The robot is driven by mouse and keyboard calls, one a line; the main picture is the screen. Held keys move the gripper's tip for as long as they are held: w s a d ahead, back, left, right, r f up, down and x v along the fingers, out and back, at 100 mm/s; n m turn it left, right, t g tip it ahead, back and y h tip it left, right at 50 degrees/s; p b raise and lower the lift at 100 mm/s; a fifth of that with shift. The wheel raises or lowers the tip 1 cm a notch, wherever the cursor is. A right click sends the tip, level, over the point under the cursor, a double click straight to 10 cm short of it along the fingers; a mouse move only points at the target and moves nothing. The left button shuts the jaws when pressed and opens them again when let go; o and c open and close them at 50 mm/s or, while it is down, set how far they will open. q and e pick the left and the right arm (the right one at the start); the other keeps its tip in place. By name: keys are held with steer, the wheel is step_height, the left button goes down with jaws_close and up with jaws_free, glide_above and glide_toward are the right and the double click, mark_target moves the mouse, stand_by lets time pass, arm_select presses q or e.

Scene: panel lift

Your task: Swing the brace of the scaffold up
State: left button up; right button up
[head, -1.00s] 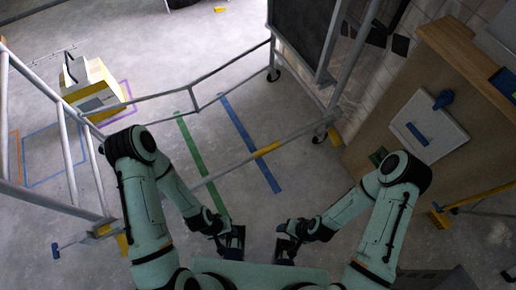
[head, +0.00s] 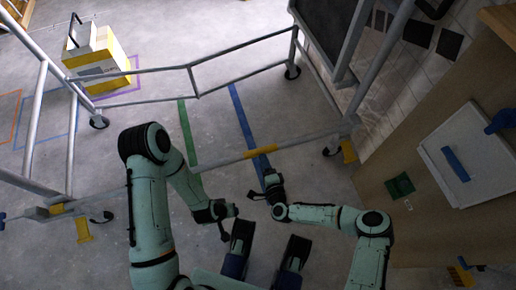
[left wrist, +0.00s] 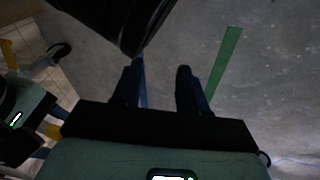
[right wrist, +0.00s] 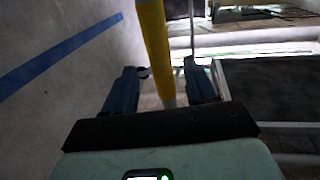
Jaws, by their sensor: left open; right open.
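The scaffold is a grey tube frame (head: 68,150) on wheels. Its brace (head: 205,170) is a low grey bar across the front, with a yellow section (head: 260,152). My right gripper (head: 262,187) is open just below the yellow section. In the right wrist view the yellow section (right wrist: 152,40) runs between the two open fingers (right wrist: 161,88); I cannot tell how deep it sits. My left gripper (head: 226,226) is small and dark in the head view, near the middle, apart from the brace.
A dark panel (head: 328,30) stands at the scaffold's right. A yellow and white box (head: 98,68) stands behind its left side. A wooden cabinet (head: 400,150) with a white board (head: 470,160) is at right. Green (head: 187,130) and blue (head: 243,120) floor stripes cross the clear floor.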

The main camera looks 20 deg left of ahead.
mark_target(258, 150)
steer(key=b+x, duration=0.2)
steer(key=x, duration=0.5)
steer(key=shift+w+a+f, duration=0.15)
steer(key=shift+w+a, duration=0.1)
steer(key=shift+w, duration=0.05)
arm_select(q)
steer(key=s+f+g, duration=0.2)
steer(key=s+f, duration=0.3)
steer(key=shift+s+a, duration=0.4)
steer(key=shift+a, duration=0.05)
arm_select(e)
steer(key=shift+w+a, duration=0.25)
steer(key=shift+w, duration=0.2)
